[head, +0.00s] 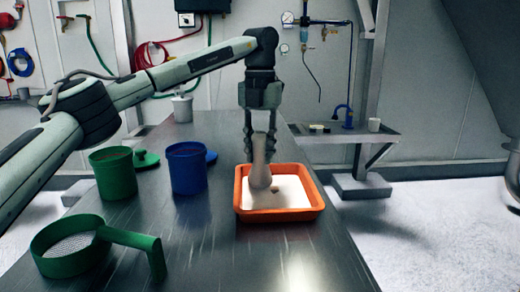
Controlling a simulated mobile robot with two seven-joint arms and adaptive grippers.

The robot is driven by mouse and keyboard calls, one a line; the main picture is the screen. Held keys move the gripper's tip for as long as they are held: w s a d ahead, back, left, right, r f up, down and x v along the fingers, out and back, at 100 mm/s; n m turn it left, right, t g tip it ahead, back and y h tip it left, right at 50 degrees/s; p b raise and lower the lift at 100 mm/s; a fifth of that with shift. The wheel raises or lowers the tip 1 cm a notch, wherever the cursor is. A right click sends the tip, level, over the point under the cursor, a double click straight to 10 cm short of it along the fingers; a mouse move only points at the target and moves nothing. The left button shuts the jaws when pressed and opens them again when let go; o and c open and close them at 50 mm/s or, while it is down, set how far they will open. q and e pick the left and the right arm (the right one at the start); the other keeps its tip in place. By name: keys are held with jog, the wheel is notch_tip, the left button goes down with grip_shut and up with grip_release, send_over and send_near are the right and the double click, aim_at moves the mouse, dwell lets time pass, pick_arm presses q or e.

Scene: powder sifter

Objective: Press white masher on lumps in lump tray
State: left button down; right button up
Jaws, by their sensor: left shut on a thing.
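My left gripper (260,137) reaches in from the left and points down over the orange lump tray (279,216). It is shut on the white masher (260,172), which stands upright with its lower end in the tray. The tray has a pale floor, and a small brownish lump (273,189) shows beside the masher's foot. Whether the masher presses on a lump is hidden by the masher itself. My right gripper does not show.
A green sifter (68,262) with a handle lies at the front left. A green container (115,174) and a blue container (187,169) stand left of the tray. A white pot (182,108) stands at the back. The metal table (215,260) is clear in front of the tray.

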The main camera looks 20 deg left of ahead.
aim_at(264, 133)
pick_arm(q)
jog(key=shift+f, duration=0.55)
dwell(0.4)
jog(key=shift+r, duration=3.85)
jog(key=shift+d, duration=0.1)
jog(key=shift+s+d+r, duration=0.1)
jog(key=shift+s+d, duration=0.05)
jog(key=shift+d, duration=0.25)
jog(key=shift+s+d+f, duration=0.3)
jog(key=shift+d+f, duration=0.25)
jog(key=shift+f, duration=0.5)
jog(key=shift+s+d+f, duration=0.35)
jog(key=shift+d+f, duration=0.2)
jog(key=shift+f, duration=0.55)
jog(key=shift+s+d+f, duration=0.3)
jog(key=shift+d+f, duration=0.25)
jog(key=shift+f, duration=0.5)
jog(key=shift+f+b, duration=0.3)
jog(key=shift+f, duration=0.45)
